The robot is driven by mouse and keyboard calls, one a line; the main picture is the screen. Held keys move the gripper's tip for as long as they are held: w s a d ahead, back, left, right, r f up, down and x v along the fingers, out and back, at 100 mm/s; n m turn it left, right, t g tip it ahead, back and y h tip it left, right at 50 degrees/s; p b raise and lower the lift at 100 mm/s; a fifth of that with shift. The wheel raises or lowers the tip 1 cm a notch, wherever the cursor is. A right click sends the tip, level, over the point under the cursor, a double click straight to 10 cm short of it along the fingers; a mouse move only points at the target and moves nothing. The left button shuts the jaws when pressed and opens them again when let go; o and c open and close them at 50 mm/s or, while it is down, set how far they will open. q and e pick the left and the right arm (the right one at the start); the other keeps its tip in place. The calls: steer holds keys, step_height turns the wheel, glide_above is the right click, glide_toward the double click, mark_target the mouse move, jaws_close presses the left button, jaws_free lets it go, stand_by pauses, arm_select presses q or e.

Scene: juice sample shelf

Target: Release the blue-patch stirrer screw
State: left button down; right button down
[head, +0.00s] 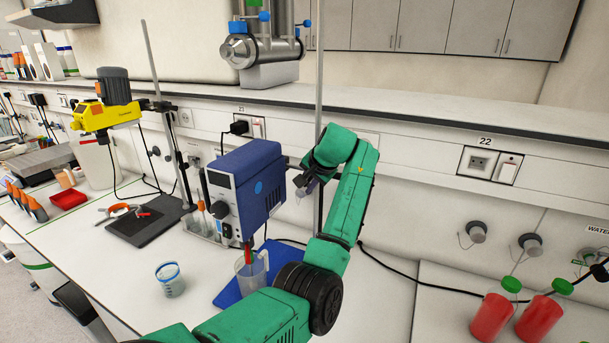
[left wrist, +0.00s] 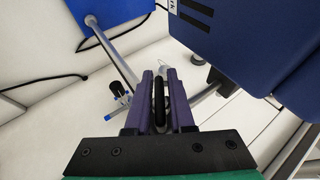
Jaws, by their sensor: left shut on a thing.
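The blue stirrer (head: 245,185) with a round blue patch on its side stands over a clear jug (head: 255,274). It is mounted beside an upright metal rod (head: 319,70); its housing fills the upper right of the left wrist view (left wrist: 250,40). My left gripper (head: 304,187) is at the right side of the stirrer, near the rod. In the left wrist view its two purple fingers (left wrist: 159,85) are shut on a narrow black part, the screw (left wrist: 159,104). The screw's far end is hard to make out. My right gripper is not in view.
A blue base plate (head: 229,293) lies under the jug. A small beaker (head: 170,281) stands to its left. A yellow stirrer (head: 106,115) on its own stand is further left. Two red bottles (head: 492,315) are at the lower right. A black cable (head: 415,284) runs along the bench.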

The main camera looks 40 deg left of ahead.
arm_select(q)
steer(key=h, duration=0.2)
steer(key=shift+w+d+f+n+t+h, duration=0.1)
steer(key=shift+d+n+t+h, duration=0.15)
steer(key=shift+n+t+h, duration=0.05)
steer(key=shift+w+d+f+n+t+h, duration=0.15)
steer(key=shift+d+t+h, duration=0.1)
steer(key=shift+h, duration=0.55)
steer(key=shift+d+r+n+t+h, duration=0.15)
steer(key=shift+d+t+h, duration=0.1)
steer(key=shift+h, duration=0.55)
steer(key=shift+f, duration=0.1)
steer(key=c, duration=0.8)
jaws_free()
